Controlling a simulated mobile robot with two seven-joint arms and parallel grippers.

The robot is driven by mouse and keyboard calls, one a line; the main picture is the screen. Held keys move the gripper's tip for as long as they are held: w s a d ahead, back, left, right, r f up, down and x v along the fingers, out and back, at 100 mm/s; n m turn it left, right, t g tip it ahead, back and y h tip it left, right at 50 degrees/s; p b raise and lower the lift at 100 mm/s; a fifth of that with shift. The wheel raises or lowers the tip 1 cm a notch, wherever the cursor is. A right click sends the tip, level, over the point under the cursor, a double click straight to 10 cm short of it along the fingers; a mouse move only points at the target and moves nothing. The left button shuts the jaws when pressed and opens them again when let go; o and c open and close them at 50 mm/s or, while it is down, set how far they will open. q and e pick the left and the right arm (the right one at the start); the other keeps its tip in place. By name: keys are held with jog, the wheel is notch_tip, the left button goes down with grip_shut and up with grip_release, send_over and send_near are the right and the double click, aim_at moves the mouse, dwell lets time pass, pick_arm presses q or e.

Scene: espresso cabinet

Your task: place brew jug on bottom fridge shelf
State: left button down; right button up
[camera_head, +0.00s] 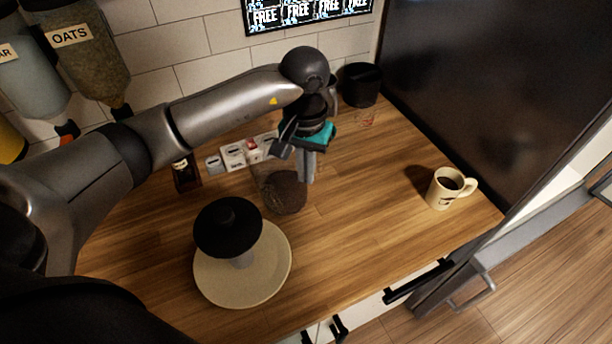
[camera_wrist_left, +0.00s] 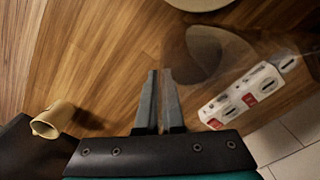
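The brew jug (camera_head: 285,192), a clear vessel with dark contents, stands on the wooden counter in the middle of the head view. In the left wrist view the jug (camera_wrist_left: 205,55) is at upper right, beside the fingers. My left gripper (camera_head: 307,178) points down just right of the jug's rim. Its two fingers (camera_wrist_left: 161,72) are close together with only a thin gap and nothing seen between them. My right gripper is not in view. No fridge shelf can be made out.
A black-topped stand on a round pale plate (camera_head: 243,290) is in front of the jug. A coffee mug (camera_head: 445,188) stands at right. A black canister (camera_head: 359,85) is at the back. A dark panel (camera_head: 480,70) borders the counter's right.

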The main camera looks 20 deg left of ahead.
pick_arm(q)
jog(key=shift+f, duration=1.1)
jog(key=shift+f, duration=0.1)
jog(key=c, duration=1)
grip_release()
jog(key=shift+c, duration=0.2)
